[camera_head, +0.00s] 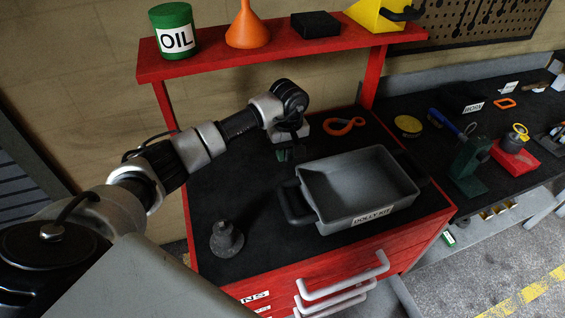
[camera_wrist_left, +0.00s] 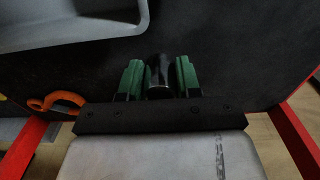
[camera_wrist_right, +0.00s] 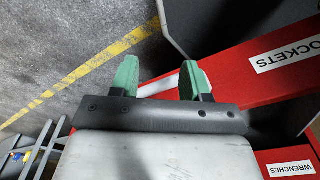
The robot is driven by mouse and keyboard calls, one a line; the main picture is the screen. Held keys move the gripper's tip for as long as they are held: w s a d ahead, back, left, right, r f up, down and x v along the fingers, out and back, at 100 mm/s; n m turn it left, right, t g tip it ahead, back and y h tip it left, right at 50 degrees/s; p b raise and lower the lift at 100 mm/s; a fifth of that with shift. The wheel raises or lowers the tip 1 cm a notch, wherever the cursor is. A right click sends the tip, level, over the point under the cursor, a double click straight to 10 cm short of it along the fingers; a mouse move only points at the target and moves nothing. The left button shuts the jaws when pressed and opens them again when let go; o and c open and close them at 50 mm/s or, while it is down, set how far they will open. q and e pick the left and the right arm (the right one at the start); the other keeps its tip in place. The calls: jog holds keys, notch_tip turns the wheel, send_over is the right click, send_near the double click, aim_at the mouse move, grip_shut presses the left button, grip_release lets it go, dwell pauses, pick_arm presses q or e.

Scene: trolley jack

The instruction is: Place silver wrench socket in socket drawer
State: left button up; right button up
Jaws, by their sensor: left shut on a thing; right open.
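My left gripper (camera_head: 285,154) is over the black top of the red tool cabinet (camera_head: 265,278), behind the grey tray. In the left wrist view its green fingers (camera_wrist_left: 158,78) are shut on a dark, shiny cylindrical socket (camera_wrist_left: 158,75). In the head view the socket is hard to make out. My right gripper (camera_wrist_right: 160,80) is open, its fingertips beside the red drawer front labelled SOCKETS (camera_wrist_right: 285,55). A pale bar, seemingly the drawer handle (camera_wrist_right: 158,86), shows between its fingers. I cannot tell whether they touch.
The grey DOLLY KIT tray (camera_head: 365,190) fills the cabinet top's right side. A dark stepped metal piece (camera_head: 226,239) stands at front left, an orange hook (camera_head: 344,126) behind. A red shelf (camera_head: 270,55) overhangs the back.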

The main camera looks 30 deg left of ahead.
aim_at(282, 170)
pick_arm(q)
jog(key=shift+s+a+f, duration=0.15)
jog(key=shift+a+f, duration=0.4)
jog(key=shift+a, duration=0.2)
jog(key=shift+f, duration=0.25)
notch_tip(282, 170, down, 3)
jog(key=shift+s+f+b, duration=0.1)
jog(key=shift+f+b, duration=0.1)
jog(key=shift+b, duration=0.8)
pick_arm(e)
jog(key=shift+w+d+f, duration=0.25)
jog(key=shift+w+f, duration=0.5)
jog(key=shift+f, duration=0.15)
pick_arm(q)
jog(key=shift+f, duration=0.2)
jog(key=o, duration=1)
pick_arm(e)
jog(key=shift+s+f, duration=0.15)
jog(key=shift+f, duration=0.05)
